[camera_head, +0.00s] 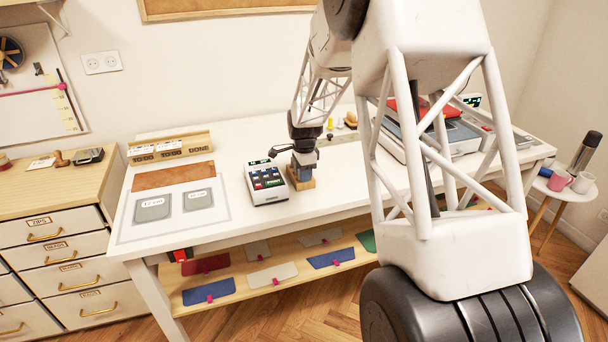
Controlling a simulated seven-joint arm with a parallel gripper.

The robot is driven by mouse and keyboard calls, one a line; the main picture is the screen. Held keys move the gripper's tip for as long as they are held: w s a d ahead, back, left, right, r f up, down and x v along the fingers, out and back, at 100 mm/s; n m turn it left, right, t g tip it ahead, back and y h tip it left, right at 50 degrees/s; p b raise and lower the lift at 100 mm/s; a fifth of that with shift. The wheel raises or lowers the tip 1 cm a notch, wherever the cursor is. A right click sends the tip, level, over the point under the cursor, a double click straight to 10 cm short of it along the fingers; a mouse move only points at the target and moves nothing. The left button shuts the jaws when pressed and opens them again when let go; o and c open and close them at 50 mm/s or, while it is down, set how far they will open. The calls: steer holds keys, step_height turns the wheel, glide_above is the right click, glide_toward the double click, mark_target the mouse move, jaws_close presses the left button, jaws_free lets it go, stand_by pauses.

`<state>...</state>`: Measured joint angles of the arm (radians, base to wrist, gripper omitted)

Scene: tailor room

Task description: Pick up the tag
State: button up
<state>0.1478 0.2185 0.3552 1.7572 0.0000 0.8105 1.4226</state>
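My gripper (302,163) points down over the white table (240,160), just right of a small machine with dark keys (266,183). A small wooden block (301,181) with a grey-blue piece on it is right under the fingers. I cannot tell whether the fingers touch that piece or are open or shut. No single thing is clearly the tag. Two grey labelled cards, left (152,208) and right (198,200), lie on a pale outlined mat at the table's left. Small pink tags (209,298) show on cloth pieces on the shelf below.
A wooden rack with labels (169,148) stands at the table's back left, behind a brown mat (173,176). My arm hides part of the table's right side, where a grey machine (462,138) stands. A drawer cabinet (55,238) is at the left.

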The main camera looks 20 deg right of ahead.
steer(key=shift+c, duration=0.4)
jaws_close()
steer(key=shift+r, duration=0.15)
steer(key=shift+r, duration=0.55)
steer(key=shift+s+r, duration=0.2)
steer(key=shift+r, duration=0.4)
steer(key=shift+s+r, duration=0.15)
steer(key=shift+r, duration=0.4)
steer(key=s+a+r, duration=0.1)
steer(key=s+a, duration=0.1)
steer(key=s, duration=1.3)
steer(key=shift+a+r, duration=0.15)
steer(key=shift+r, duration=0.05)
